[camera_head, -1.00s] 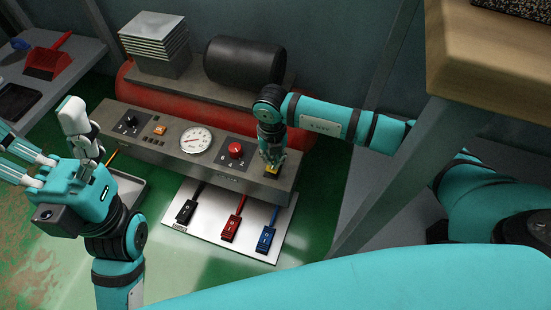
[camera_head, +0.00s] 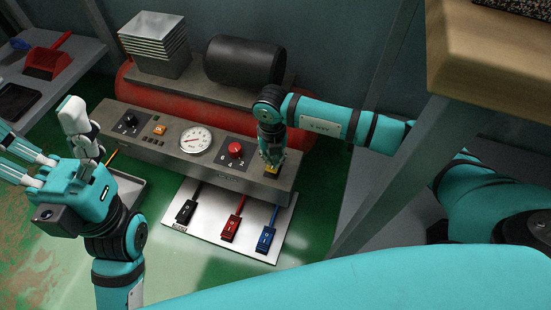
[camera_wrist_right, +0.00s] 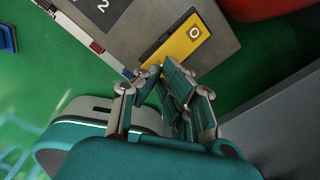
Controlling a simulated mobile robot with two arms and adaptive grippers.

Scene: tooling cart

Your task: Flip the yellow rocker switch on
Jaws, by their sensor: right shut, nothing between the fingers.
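The yellow rocker switch (camera_wrist_right: 177,54) sits at the right end of the grey control panel. Its round "O" mark shows at the far end in the right wrist view; the near end lies by my fingertips. In the head view only a bit of yellow (camera_head: 271,170) shows below my right gripper (camera_head: 270,160). My right gripper is shut and empty, its fingertips (camera_wrist_right: 158,80) at the switch's near end; I cannot tell if they touch it. My left gripper (camera_head: 52,160) is at the left, its fingers spread and empty, away from the panel.
The panel (camera_head: 213,172) also bears a black knob (camera_head: 130,120), an orange button (camera_head: 159,129), a gauge (camera_head: 195,140) and a red knob (camera_head: 235,150). Below it, a white plate (camera_head: 208,226) holds black, red and blue switches. A wooden-topped table (camera_head: 490,60) stands at the right.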

